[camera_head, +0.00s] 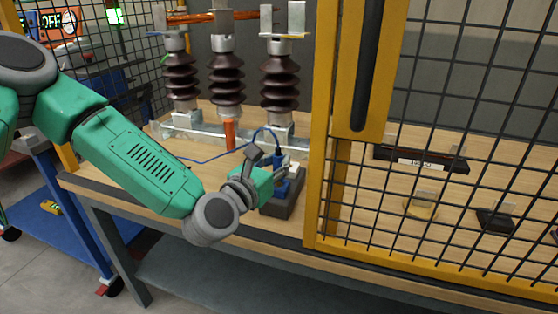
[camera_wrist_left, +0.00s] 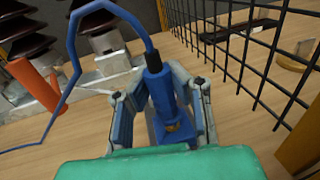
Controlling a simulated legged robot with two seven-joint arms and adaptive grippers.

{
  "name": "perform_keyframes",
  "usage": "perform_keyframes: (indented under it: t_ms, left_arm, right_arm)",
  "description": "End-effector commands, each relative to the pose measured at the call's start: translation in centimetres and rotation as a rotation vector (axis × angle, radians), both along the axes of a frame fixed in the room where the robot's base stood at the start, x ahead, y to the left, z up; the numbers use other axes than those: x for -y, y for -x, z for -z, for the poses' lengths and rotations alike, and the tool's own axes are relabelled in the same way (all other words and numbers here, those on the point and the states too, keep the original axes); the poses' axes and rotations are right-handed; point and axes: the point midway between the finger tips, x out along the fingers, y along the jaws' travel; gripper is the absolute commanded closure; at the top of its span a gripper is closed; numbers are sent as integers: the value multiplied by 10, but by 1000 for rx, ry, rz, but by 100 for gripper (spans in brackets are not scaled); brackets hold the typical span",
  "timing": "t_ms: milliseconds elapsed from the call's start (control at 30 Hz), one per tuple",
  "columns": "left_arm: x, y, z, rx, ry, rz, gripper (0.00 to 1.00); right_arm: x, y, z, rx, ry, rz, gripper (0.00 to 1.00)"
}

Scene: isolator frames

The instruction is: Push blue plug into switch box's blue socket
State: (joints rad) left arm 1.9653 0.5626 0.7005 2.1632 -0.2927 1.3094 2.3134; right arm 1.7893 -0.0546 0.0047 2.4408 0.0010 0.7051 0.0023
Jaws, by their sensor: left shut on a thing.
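The blue plug (camera_head: 279,160) is upright, with a blue cable rising from its dark top. My left gripper (camera_head: 271,164) is shut on it above the switch box. In the left wrist view the fingers (camera_wrist_left: 161,98) close around the plug (camera_wrist_left: 160,84) from both sides. The switch box (camera_head: 287,204) is a dark grey block on the wooden table, with a blue socket (camera_head: 282,188) on its top. Blue parts show below the plug in the wrist view, partly behind the fingers. I cannot tell whether the plug touches or sits inside the socket. My right gripper is not in view.
A yellow frame (camera_head: 322,180) with black mesh stands just right of the box. Brown ribbed insulators (camera_head: 280,80) on a metal base stand behind it. An orange post (camera_head: 229,133) is to the left. The blue cable (camera_head: 205,160) runs left across the table.

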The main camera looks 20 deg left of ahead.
Motion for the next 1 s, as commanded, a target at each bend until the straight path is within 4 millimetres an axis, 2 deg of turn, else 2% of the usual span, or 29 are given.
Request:
perform_keyframes:
  t_ms: [567, 600, 633, 667, 1000]
  left_arm:
    - [0, 0, 15, 1, 0, 0, 100]
    - [0, 0, 14, 1, 0, 0, 79]
    - [0, 0, 14, 1, 0, 0, 68]
    - [0, 0, 14, 1, 0, 0, 65]
    - [-1, 2, 14, -1, 0, 0, 65]
  right_arm:
    - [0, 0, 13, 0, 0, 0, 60]
    - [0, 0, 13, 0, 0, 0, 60]
    - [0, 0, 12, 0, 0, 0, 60]
    - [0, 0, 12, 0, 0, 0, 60]
    - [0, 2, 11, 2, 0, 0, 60]
